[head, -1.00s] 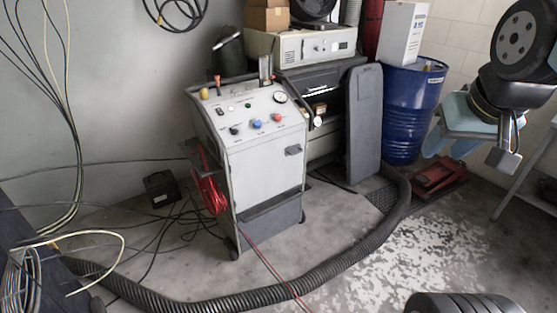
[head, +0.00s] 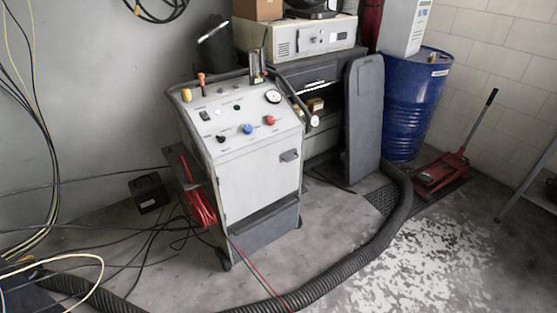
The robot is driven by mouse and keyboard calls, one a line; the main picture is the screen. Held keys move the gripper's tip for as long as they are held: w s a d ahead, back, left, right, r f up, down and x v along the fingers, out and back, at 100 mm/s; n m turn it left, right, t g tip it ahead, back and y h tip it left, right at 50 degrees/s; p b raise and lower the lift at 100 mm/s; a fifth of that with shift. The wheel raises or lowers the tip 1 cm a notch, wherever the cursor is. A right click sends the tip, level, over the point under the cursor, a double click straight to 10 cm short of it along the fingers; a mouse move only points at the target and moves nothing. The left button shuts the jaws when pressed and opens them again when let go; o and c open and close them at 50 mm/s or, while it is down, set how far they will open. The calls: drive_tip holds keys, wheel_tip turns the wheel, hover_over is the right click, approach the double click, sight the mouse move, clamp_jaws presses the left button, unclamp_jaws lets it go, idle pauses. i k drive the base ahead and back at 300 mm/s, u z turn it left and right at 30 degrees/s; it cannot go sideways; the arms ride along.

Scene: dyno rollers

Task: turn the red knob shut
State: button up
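The red knob (head: 270,120) is a small round knob on the sloped top panel of a grey wheeled cabinet (head: 258,185). A blue knob (head: 247,129) and a black knob (head: 220,139) sit in a row to its left. A round gauge (head: 273,97) is above it near the panel's right edge. Whether the red knob is open or shut is too small to tell. My gripper is not in the head view now, and nothing touches the knob.
A thick black hose (head: 340,273) curves across the floor in front of the cabinet. Red cable (head: 199,199) hangs on its left side, with loose black cables on the floor. A blue drum (head: 414,105) and a red jack (head: 440,172) stand right. Worn floor at front right is clear.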

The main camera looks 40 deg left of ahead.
sight(270, 121)
drive_tip(key=u, duration=0.1)
drive_tip(key=k, duration=1.6)
drive_tip(key=u, duration=1.4)
drive_tip(key=i, duration=1)
drive_tip(key=z, duration=0.05)
